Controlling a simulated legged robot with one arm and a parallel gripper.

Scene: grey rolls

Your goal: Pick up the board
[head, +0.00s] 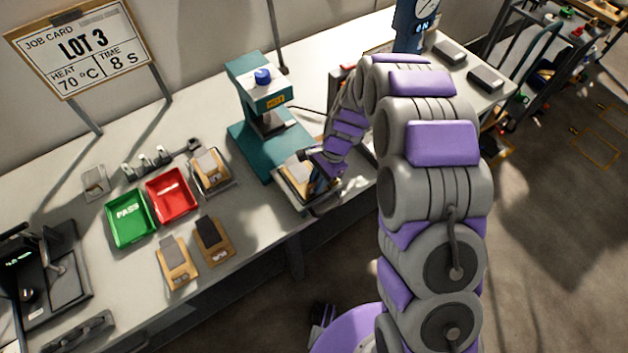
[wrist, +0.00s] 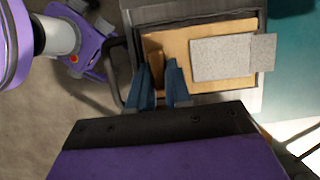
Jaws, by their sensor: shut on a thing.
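The board (head: 298,170) is a tan wooden plate with a grey rough strip. It lies on a dark-edged tray (wrist: 195,13) at the bench's front edge, by the teal press. In the wrist view the board (wrist: 215,28) fills much of the tray, and its grey strip (wrist: 225,58) sticks out past the right end. My gripper (head: 314,184) reaches over it from the right. In the wrist view the blue fingers of my gripper (wrist: 160,82) are shut on the board near its left end, at a darker brown part. The exact contact is partly hidden by the fingers.
The teal press (head: 262,95) stands just behind. Another board (head: 210,165) lies on a tray to the left, and two more boards (head: 176,262) lie on the bench front. Green (head: 128,218) and red (head: 170,195) bins stand beside them. A job card sign (head: 80,45) stands behind.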

